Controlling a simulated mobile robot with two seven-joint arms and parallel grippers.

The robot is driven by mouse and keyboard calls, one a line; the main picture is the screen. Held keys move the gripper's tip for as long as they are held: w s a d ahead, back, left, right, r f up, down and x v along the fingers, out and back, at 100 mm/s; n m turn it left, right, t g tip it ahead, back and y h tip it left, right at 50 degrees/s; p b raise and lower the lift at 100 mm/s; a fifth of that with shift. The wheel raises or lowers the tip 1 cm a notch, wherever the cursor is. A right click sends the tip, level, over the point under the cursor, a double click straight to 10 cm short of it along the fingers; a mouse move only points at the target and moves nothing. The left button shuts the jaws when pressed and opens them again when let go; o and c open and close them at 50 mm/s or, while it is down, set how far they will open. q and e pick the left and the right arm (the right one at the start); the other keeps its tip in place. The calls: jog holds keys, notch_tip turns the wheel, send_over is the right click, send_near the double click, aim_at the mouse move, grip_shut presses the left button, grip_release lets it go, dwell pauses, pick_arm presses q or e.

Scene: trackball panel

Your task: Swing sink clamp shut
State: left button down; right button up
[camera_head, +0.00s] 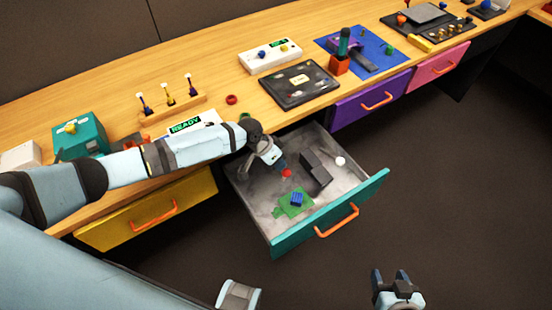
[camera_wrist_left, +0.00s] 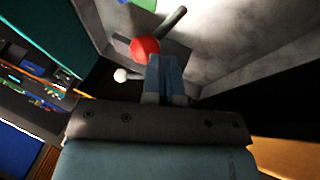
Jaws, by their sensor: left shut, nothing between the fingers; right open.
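The teal-fronted drawer (camera_head: 352,212) is open. Inside its grey tray lies a dark grey block-like piece (camera_head: 316,170), possibly the sink clamp; I cannot tell its exact shape or how far it is swung. A red ball (camera_head: 286,173) is beside it; it also shows in the left wrist view (camera_wrist_left: 145,47), in front of a dark bar (camera_wrist_left: 168,24). My left gripper (camera_head: 280,163) reaches down into the drawer, shut and empty, its fingertips (camera_wrist_left: 164,62) close to the red ball; contact is unclear. My right gripper (camera_head: 392,278) is open and empty over the floor.
The drawer also holds a white ball (camera_head: 340,161) and a green piece (camera_head: 290,208) with a blue block (camera_head: 297,199). The drawer walls surround my left gripper. Yellow (camera_head: 150,215) and purple (camera_head: 370,97) drawers are closed. The wooden worktop (camera_head: 215,70) carries several panels.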

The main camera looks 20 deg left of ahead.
pick_arm(q)
jog(key=s+d+y+p, duration=0.1)
jog(key=p, duration=0.2)
jog(key=d+t+y+p, duration=0.1)
jog(key=p, duration=0.1)
jog(key=shift+s+r+m+p, duration=0.3)
jog(key=shift+s+p, duration=0.05)
jog(key=shift+p, duration=0.05)
jog(key=shift+s+d+f+t+p, duration=0.15)
jog(key=shift+s+d+f+p, duration=0.2)
jog(key=shift+d, duration=0.15)
jog(key=shift+s+d+f+t+p, duration=0.15)
jog(key=shift+s+d+f+p, duration=0.2)
jog(key=shift+d, duration=0.15)
jog(key=shift+r, duration=0.15)
